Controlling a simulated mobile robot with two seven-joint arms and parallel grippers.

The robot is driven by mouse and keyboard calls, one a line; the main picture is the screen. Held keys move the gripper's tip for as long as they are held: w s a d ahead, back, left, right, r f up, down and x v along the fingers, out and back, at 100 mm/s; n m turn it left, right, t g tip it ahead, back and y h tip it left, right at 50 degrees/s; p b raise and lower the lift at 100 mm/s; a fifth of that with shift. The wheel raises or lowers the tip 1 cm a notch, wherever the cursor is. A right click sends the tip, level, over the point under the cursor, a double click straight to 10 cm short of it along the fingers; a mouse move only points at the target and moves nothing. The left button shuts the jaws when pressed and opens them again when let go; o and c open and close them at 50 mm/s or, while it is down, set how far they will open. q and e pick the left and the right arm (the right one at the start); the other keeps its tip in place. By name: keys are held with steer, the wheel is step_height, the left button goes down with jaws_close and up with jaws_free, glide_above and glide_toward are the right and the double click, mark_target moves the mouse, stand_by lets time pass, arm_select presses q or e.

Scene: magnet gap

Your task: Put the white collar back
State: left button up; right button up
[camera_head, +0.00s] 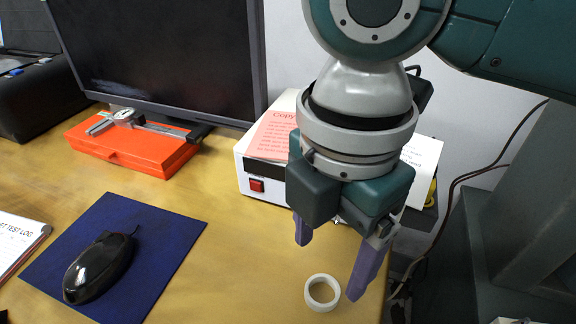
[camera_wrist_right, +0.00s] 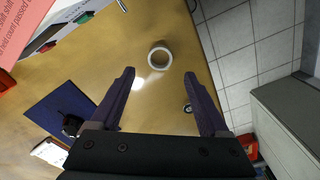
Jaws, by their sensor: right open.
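The white collar (camera_head: 322,293) is a short ring lying flat on the wooden table near its right edge. In the right wrist view the collar (camera_wrist_right: 160,58) lies ahead of the fingertips, between their lines, with its hole facing up. My right gripper (camera_head: 328,262) is open and empty, with purple fingers pointing down above the table by the collar. It also shows in the right wrist view (camera_wrist_right: 162,72), fingers wide apart and not touching the collar. A small round metallic thing (camera_wrist_right: 188,108) shows beside the right finger; I cannot tell what it is. My left gripper is not in view.
A white box with a red switch (camera_head: 257,186) stands behind the gripper. An orange case (camera_head: 130,148) with a caliper on it lies before the monitor (camera_head: 160,60). A black mouse (camera_head: 98,267) sits on a blue mat (camera_head: 150,222). The table ends just right of the collar.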

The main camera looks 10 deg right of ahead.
step_height(320, 180, up, 6)
steer(key=r+p, duration=0.1)
steer(key=s+a+f+m+y, duration=0.3)
steer(key=s+a+m, duration=0.1)
steer(key=a, duration=0.1)
steer(key=s+d+f+m+t+h, duration=0.1)
steer(key=s+d+f+m, duration=0.1)
steer(key=s+d+m, duration=0.2)
steer(key=s+d+f+m+t+h, duration=0.1)
steer(key=s+d+m, duration=0.3)
steer(key=d+m, duration=0.6)
steer(key=f+m+t, duration=0.1)
steer(key=m, duration=0.2)
steer(key=shift+d+t+h, duration=0.2)
steer(key=shift+t+h, duration=0.1)
steer(key=shift+h, duration=0.1)
steer(key=shift+s, duration=0.1)
